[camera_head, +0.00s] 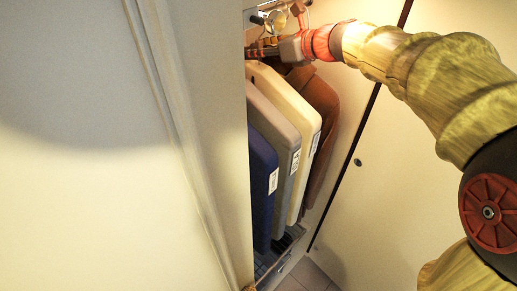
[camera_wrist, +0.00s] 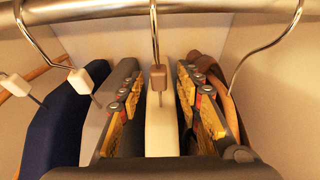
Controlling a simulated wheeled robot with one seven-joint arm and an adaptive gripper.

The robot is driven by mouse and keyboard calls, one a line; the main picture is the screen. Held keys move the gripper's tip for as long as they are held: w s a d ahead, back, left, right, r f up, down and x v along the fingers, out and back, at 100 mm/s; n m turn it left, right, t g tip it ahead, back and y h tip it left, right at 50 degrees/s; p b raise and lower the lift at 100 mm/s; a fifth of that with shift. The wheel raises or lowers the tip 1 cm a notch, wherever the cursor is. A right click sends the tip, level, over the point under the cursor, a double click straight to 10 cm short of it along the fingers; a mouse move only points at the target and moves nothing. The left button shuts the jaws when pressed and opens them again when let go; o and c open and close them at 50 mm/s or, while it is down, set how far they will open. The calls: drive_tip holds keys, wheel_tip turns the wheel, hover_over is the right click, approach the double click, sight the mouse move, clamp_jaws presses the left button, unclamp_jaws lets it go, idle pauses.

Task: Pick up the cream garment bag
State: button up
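The cream garment bag (camera_head: 288,98) hangs in the open closet between a grey bag and a brown garment. In the wrist view the cream bag (camera_wrist: 160,132) lies between the two fingers of my gripper (camera_wrist: 158,90). The fingers are open, one on each side of the bag's top, near the brown block (camera_wrist: 158,78) on its hanger. Contact between the fingers and the bag cannot be told. In the head view my gripper (camera_head: 262,50) reaches in at the top of the bags, and its fingertips are partly hidden.
A grey bag (camera_head: 272,112) and a navy bag (camera_head: 262,185) hang to the left, close together. A brown garment (camera_head: 324,104) hangs to the right. The metal rail (camera_wrist: 100,14) runs above. The closet side panel (camera_head: 205,130) stands close on the left.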

drive_tip(key=shift+w+a, duration=0.15)
drive_tip(key=shift+c, duration=0.8)
clamp_jaws()
idle(0.3)
drive_tip(key=shift+r, duration=0.1)
